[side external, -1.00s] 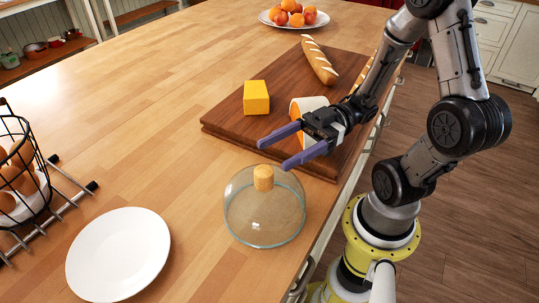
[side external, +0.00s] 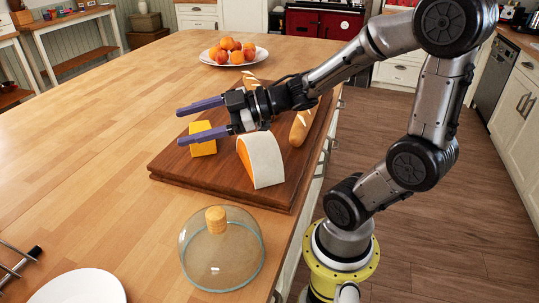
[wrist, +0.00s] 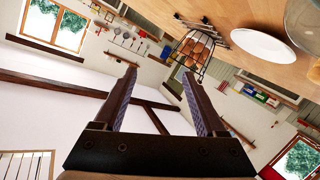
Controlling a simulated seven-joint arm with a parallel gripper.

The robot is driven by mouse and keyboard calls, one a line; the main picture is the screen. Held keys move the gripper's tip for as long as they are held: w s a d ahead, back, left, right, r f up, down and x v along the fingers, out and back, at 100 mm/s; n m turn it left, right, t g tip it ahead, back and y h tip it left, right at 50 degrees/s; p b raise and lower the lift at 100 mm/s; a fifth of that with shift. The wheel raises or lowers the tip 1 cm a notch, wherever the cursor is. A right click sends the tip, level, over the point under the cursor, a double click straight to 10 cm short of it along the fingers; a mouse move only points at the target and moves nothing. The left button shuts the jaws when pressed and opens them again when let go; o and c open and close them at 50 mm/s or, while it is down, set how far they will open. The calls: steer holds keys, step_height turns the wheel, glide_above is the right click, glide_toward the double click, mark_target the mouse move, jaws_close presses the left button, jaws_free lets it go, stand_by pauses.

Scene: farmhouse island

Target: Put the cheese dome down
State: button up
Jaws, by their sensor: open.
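The cheese dome (side external: 222,258) is a clear glass cover with a cork knob (side external: 216,219). It stands upright on the wooden island top, near the front edge, just in front of the cutting board. Part of the glass shows at the upper right corner of the wrist view (wrist: 304,26). My gripper (side external: 180,127) is open and empty. It is in the air over the cutting board, beyond and above the dome and apart from it. In the wrist view its two fingers (wrist: 159,74) are spread with nothing between them.
The board (side external: 172,172) holds a yellow cheese block (side external: 203,147), a white-rinded cheese wedge (side external: 264,163) and bread (side external: 300,128). A white plate (side external: 78,289) lies left of the dome. A fruit plate (side external: 234,61) is at the back. The wrist view shows an egg basket (wrist: 192,52).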

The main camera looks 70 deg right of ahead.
steer(key=s+d+r+m+g+h, duration=0.1)
steer(key=s+d+r+m+h, duration=0.1)
steer(key=d+m+h, duration=0.7)
steer(key=s+a+f+g, duration=0.2)
steer(key=s, duration=0.2)
steer(key=s+a+f+g+y, duration=0.1)
steer(key=s+a+f+g, duration=0.1)
steer(key=s, duration=0.3)
steer(key=s+a+f+m+g+y, duration=0.1)
steer(key=s+a+f+g, duration=0.1)
steer(key=s, duration=0.3)
steer(key=shift+s+a+f+g, duration=0.15)
steer(key=shift+a+f+g, duration=0.25)
steer(key=shift+a+g, duration=0.3)
